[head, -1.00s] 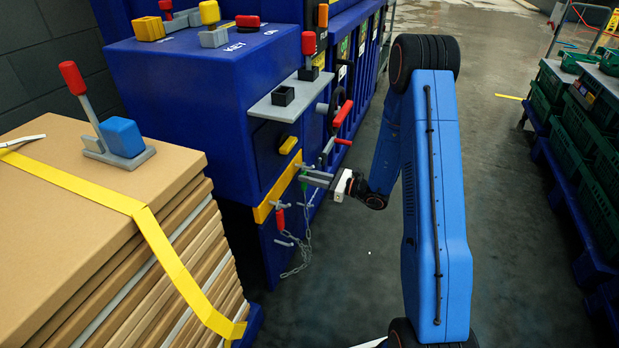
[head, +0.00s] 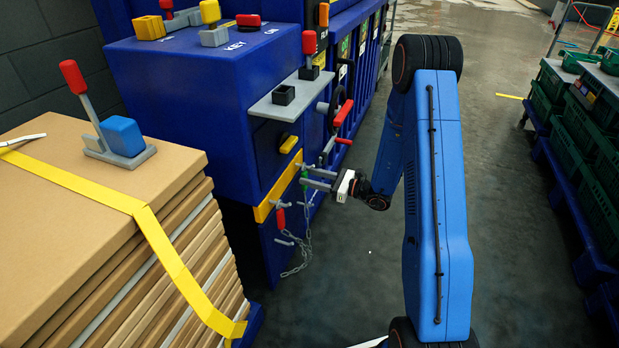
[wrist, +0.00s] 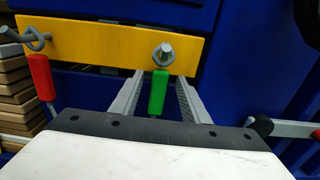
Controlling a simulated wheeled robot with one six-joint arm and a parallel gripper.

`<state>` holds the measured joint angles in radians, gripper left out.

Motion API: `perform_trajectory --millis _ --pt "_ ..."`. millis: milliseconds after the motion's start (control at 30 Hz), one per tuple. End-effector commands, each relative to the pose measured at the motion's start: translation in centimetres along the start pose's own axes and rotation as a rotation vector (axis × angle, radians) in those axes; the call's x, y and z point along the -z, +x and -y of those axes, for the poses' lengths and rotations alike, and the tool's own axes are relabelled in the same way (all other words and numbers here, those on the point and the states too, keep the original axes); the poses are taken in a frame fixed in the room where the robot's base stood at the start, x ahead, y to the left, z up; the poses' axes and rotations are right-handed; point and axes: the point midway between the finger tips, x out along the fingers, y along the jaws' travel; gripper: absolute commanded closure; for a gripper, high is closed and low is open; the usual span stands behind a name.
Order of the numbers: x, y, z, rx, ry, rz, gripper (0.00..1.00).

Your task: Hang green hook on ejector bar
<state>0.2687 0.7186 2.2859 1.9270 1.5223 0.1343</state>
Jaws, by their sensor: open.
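The green hook hangs by its grey eye on the right peg of the yellow ejector bar (wrist: 110,45), its green handle (wrist: 158,92) pointing down in the wrist view. In the head view a bit of the green hook (head: 304,181) shows at the right end of the yellow bar (head: 277,189). My gripper (wrist: 160,88) is open, with one finger on each side of the green handle and a gap visible on both sides. My gripper also shows in the head view (head: 310,178), in front of the bar.
A red-handled hook (wrist: 42,78) hangs on the bar's left peg. A chain (head: 305,245) dangles below the bar. A red-ended lever (wrist: 262,126) is to the right of my gripper. Strapped cardboard (head: 90,210) stands at the left.

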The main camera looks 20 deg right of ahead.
Motion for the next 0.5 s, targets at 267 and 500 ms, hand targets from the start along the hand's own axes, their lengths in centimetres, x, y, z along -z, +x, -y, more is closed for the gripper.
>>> perform_trajectory --millis 267,500 --pt "0.0 -4.5 0.1 0.004 0.0 -0.001 0.58" --pt "0.0 -8.3 0.1 0.004 0.001 0.001 0.58"
